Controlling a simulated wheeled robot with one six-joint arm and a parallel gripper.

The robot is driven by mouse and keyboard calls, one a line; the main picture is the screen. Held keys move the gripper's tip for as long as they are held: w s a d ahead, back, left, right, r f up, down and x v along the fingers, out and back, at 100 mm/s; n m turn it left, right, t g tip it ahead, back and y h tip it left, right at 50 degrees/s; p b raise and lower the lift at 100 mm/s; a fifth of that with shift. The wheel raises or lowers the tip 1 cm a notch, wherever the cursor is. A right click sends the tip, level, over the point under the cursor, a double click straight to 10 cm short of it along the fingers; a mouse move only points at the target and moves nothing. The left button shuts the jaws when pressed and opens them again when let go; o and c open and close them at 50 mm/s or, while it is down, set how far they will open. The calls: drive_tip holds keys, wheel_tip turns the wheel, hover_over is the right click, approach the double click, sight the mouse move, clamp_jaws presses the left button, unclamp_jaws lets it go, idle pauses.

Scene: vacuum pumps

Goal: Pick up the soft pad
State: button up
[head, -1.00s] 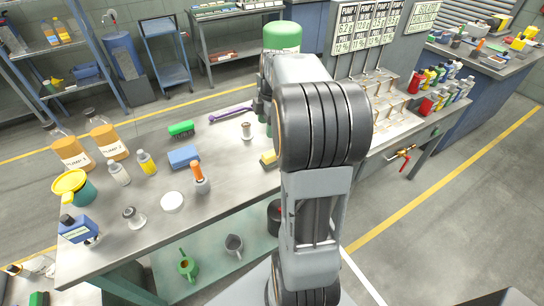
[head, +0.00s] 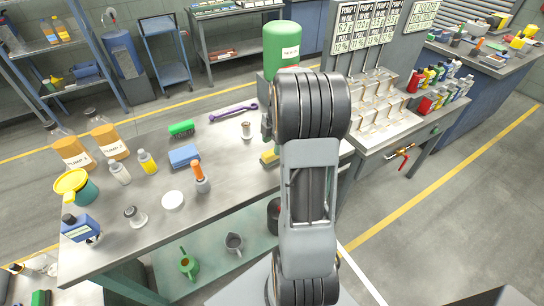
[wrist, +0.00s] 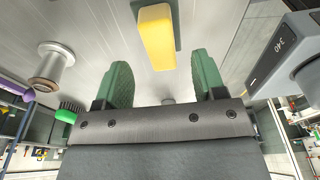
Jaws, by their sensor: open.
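A yellow pad with a green layer (head: 269,159) lies on the grey workbench (head: 225,180), just left of my arm. In the wrist view the yellow pad (wrist: 157,38) is beyond my fingertips, roughly centred between them. My gripper (wrist: 160,66) is open, its two green fingers wide apart, with nothing between them. The pad looks apart from both fingers. In the head view my gripper is mostly hidden behind my arm. A blue block (head: 184,156) lies farther left on the bench.
A metal spool-shaped part (wrist: 52,65) stands left of the fingers in the wrist view. A dark grey device with a display (wrist: 287,55) is close on the right. A green tank (head: 283,48) stands behind my arm. A purple wrench (head: 233,111) and green brush (head: 181,128) lie toward the back.

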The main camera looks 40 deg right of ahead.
sight(272, 152)
drive_tip(key=shift+a+f+p, duration=0.15)
drive_tip(key=shift+f+p, duration=0.05)
drive_tip(key=shift+f, duration=0.95)
drive_tip(key=shift+a+f+p, duration=0.15)
drive_tip(key=shift+f, duration=0.95)
drive_tip(key=shift+c, duration=0.2)
drive_tip(key=c, duration=1)
drive_tip(key=shift+r, duration=0.15)
drive_tip(key=shift+r, duration=0.6)
drive_tip(key=w+a+r, duration=0.2)
drive_tip(key=w+r, duration=0.1)
drive_tip(key=r, duration=0.1)
drive_tip(key=w+a+r+b, duration=0.1)
drive_tip(key=w+a+r, duration=0.2)
drive_tip(key=w, duration=0.1)
drive_tip(key=w+a+r+b, duration=0.1)
drive_tip(key=w+a+r, duration=0.2)
drive_tip(key=w+r, duration=0.1)
drive_tip(key=shift+w+a+r, duration=0.1)
drive_tip(key=shift+a+r, duration=0.1)
drive_tip(key=shift+r, duration=0.1)
